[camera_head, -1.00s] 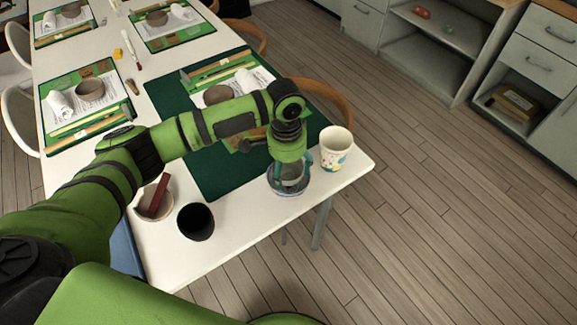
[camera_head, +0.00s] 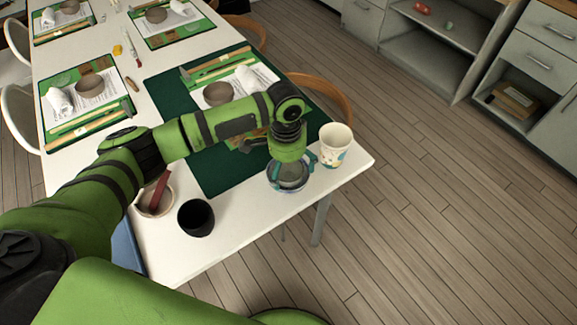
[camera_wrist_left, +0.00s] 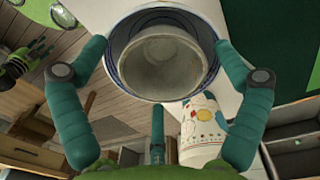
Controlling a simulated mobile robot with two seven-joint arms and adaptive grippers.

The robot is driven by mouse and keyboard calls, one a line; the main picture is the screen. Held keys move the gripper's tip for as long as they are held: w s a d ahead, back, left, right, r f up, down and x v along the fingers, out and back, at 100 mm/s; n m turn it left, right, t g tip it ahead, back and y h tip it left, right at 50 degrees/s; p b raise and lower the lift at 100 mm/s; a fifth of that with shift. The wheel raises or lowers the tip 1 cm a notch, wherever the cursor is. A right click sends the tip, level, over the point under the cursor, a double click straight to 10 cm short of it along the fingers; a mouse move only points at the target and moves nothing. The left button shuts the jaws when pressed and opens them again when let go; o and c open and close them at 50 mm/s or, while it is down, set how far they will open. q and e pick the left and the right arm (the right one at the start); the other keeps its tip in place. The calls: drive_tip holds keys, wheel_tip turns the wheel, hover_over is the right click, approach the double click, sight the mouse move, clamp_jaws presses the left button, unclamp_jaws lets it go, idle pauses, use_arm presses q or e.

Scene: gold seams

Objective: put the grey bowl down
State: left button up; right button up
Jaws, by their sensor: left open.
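The grey bowl (camera_wrist_left: 162,65) sits inside a wider white dish with a blue rim (camera_wrist_left: 209,77) in the left wrist view. In the head view, the grey bowl (camera_head: 291,174) and the blue-rimmed dish (camera_head: 287,189) are near the table's front right corner, partly hidden by my wrist. My left gripper (camera_head: 289,171) is right above them. Its teal fingers are open and stand apart on either side of the dish, with the bowl between them. Whether a finger touches the dish's rim I cannot tell.
A patterned paper cup (camera_head: 335,147) stands close to the right of the gripper. A black cup (camera_head: 196,217) and a pot with a reddish-brown stick (camera_head: 154,199) stand to the left. A dark green mat (camera_head: 215,172) lies behind. The table edge (camera_head: 343,187) is close.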

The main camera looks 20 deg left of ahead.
sight(287, 178)
use_arm(q)
wheel_tip(287, 178, up, 13)
drive_tip(key=b, duration=0.1)
drive_tip(key=shift+w+a+r, duration=0.15)
drive_tip(key=shift+a, duration=0.05)
idle(0.6)
